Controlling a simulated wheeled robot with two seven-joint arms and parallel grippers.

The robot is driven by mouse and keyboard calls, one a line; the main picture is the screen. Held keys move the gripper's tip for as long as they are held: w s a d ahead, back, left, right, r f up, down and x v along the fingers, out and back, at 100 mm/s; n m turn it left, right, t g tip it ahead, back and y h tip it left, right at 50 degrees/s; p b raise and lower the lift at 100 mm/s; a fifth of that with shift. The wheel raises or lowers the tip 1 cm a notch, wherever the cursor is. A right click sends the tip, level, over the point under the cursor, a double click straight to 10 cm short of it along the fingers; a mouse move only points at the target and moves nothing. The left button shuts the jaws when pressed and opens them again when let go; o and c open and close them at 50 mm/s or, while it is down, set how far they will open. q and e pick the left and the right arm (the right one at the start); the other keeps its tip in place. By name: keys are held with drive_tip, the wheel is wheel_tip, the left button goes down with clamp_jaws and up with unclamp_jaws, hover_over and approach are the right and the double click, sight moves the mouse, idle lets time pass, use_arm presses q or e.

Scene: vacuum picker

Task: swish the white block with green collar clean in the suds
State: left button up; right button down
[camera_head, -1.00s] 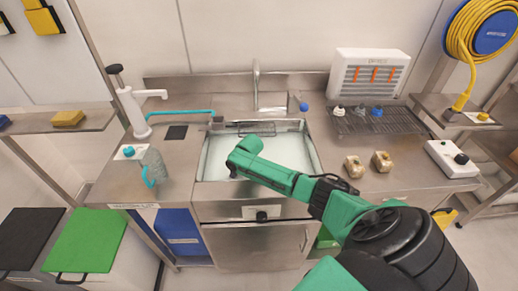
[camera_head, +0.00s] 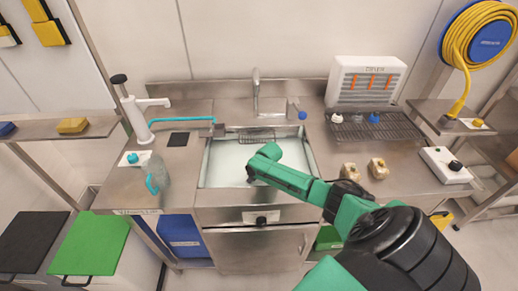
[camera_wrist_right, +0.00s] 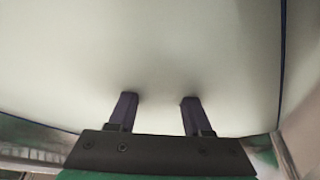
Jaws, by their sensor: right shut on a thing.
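The sink (camera_head: 205,162) in the middle of the counter is filled with pale suds (camera_head: 225,165). My right gripper (camera_head: 250,180) reaches down into it. In the right wrist view, the tips of the two fingers (camera_wrist_right: 157,100) sink into the whitish suds (camera_wrist_right: 160,50), with a gap between them. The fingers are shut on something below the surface. The white block with green collar is not visible; the suds hide what the fingers hold. My left gripper is not in view.
Two dirty-looking beige blocks, one nearer (camera_head: 350,172) and one farther right (camera_head: 378,168), stand right of the sink. A wire rack (camera_head: 395,128) behind holds several small blocks. A tap (camera_head: 256,90) rises behind the sink.

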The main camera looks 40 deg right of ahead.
wheel_tip(320, 180, up, 19)
drive_tip(key=p, duration=1.2)
drive_tip(key=shift+p, duration=0.3)
